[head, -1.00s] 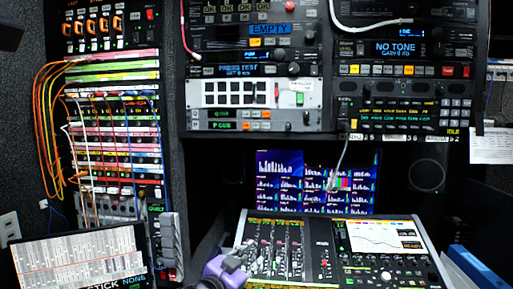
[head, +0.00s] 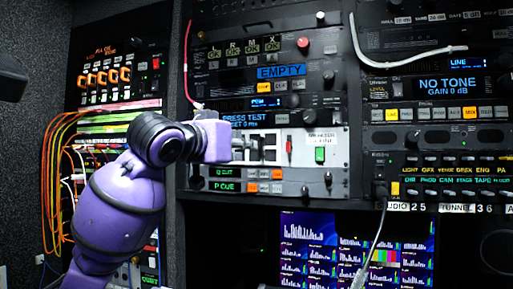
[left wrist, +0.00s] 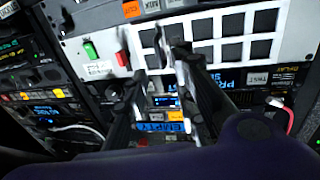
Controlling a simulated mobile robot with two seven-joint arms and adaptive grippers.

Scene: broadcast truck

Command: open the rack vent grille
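The rack vent grille (head: 335,150) is a white panel with two rows of dark square openings, set in the middle rack. It looks flat against the rack. A red tab (head: 289,145) and a green tab (head: 320,154) sit at its right side. My left gripper (head: 240,147) is in front of the grille's left part, and my purple arm hides its left end. In the left wrist view the grille (left wrist: 286,18) appears upside down. The two dark fingers of my left gripper (left wrist: 158,68) are apart there, over the openings, with nothing clearly between them. Contact cannot be told. My right gripper is out of view.
An "EMPTY" display (head: 281,71) and knobs sit above the grille. A "P CUE" display (head: 227,186) and buttons sit below it. A white cable (head: 358,45) hangs at upper right. Orange cables (head: 52,150) loop at left. A monitor (head: 308,235) is below.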

